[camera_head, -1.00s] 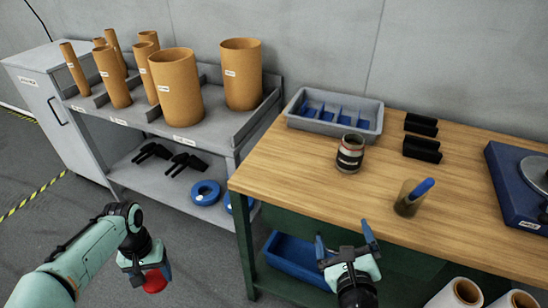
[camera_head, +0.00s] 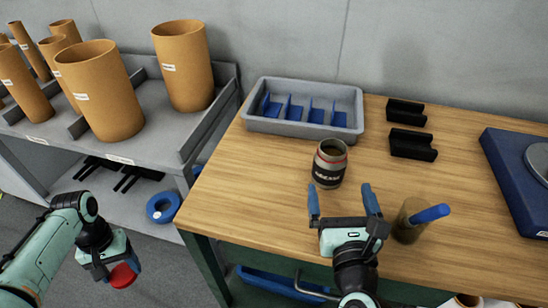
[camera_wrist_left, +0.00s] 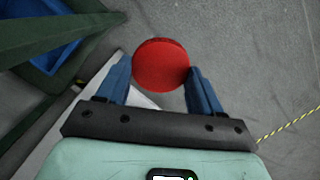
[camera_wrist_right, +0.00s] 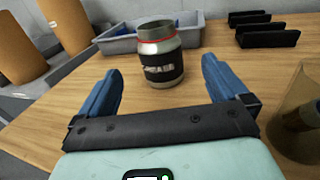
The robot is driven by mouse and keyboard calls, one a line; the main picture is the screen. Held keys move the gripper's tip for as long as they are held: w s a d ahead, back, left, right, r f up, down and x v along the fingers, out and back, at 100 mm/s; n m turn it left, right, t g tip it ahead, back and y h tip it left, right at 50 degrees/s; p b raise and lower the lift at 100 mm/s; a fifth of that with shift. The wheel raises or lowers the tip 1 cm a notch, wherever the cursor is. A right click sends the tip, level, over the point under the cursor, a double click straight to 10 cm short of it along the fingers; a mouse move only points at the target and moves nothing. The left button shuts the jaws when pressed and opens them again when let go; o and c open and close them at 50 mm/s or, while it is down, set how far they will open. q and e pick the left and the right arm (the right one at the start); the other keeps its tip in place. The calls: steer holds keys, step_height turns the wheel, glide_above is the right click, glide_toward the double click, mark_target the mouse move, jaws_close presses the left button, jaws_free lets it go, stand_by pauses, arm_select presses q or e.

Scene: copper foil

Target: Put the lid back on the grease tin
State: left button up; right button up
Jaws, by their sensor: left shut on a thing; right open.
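The grease tin (camera_head: 329,169) stands upright and open on the wooden bench, with a black label and a red band near its rim. It also shows in the right wrist view (camera_wrist_right: 162,68), ahead of the fingers. The red lid (camera_head: 123,275) is a round disc held by my left gripper (camera_wrist_left: 160,82), which is shut on it off the bench, over the floor at left. The lid shows clearly in the left wrist view (camera_wrist_left: 161,65). My right gripper (camera_head: 343,203) is open and empty, just in front of the tin and apart from it, its fingers pointing towards it.
A grey tray (camera_head: 258,122) with blue dividers stands behind the tin. Black holders (camera_head: 412,146) lie at back right. A cup with a blue-handled tool (camera_head: 410,222) stands right of my right gripper. A blue device (camera_head: 510,165) is at far right. Cardboard tubes (camera_head: 100,95) stand on the left shelf.

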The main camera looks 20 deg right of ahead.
mark_target(329, 150)
arm_select(q)
steer(key=r+p, duration=0.1)
steer(key=r, duration=0.1)
steer(key=r+p, duration=0.2)
steer(key=s+r+p, duration=0.1)
steer(key=r+p, duration=0.1)
arm_select(e)
steer(key=x, duration=0.2)
steer(key=shift+w+r, duration=0.2)
steer(key=shift+w, duration=0.15)
arm_select(q)
steer(key=shift+r+p, duration=0.55)
steer(key=shift+r, duration=0.15)
arm_select(e)
steer(key=x, duration=0.3)
steer(key=shift+w+d+f, duration=0.1)
steer(key=shift+d+f, duration=0.05)
steer(key=shift+f, duration=0.1)
steer(key=shift+w+d, duration=0.1)
steer(key=shift+w, duration=0.35)
arm_select(q)
steer(key=shift+r, duration=0.2)
arm_select(e)
steer(key=shift+x, duration=2.65)
steer(key=shift+f, duration=0.1)
steer(key=shift+c, duration=0.3)
